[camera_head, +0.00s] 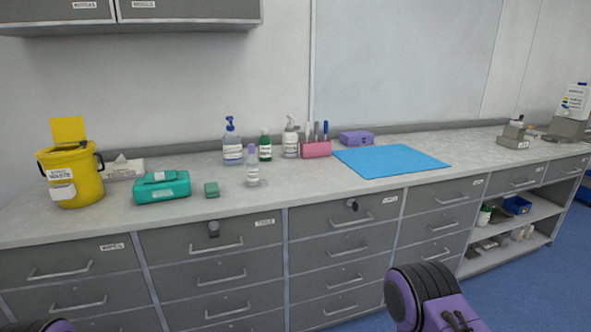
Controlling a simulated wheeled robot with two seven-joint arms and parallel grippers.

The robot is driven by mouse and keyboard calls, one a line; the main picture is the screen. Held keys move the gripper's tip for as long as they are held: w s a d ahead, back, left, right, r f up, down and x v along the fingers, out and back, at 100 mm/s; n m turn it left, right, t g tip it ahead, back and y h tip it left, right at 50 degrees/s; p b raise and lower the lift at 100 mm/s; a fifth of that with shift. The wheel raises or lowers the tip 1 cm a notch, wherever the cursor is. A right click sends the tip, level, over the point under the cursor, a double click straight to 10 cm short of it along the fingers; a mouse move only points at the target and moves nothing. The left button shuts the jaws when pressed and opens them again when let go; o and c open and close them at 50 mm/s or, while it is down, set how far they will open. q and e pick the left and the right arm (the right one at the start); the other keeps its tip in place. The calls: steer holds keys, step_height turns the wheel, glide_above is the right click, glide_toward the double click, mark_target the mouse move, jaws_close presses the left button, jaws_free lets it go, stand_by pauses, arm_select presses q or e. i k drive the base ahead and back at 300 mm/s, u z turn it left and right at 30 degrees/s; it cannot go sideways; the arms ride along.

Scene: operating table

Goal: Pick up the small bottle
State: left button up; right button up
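A small clear bottle with a purple cap and a pale label (253,168) stands upright on the grey counter, in front of the other bottles. A small green bottle (265,146) stands upright behind it, between two larger pump bottles. No gripper shows in the head view. Only a dark and purple part of my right arm shows at the bottom right, and a sliver of my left arm at the bottom left corner. Both are below the counter top, well apart from the bottle.
Blue pump bottle (232,142) and white pump bottle (290,138) stand behind. A pink holder (317,149) and blue mat (391,160) are right. The counter's front edge is clear.

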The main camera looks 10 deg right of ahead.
mark_target(252, 161)
steer(key=z, duration=0.9)
steer(key=i, duration=0.4)
steer(key=u, duration=0.05)
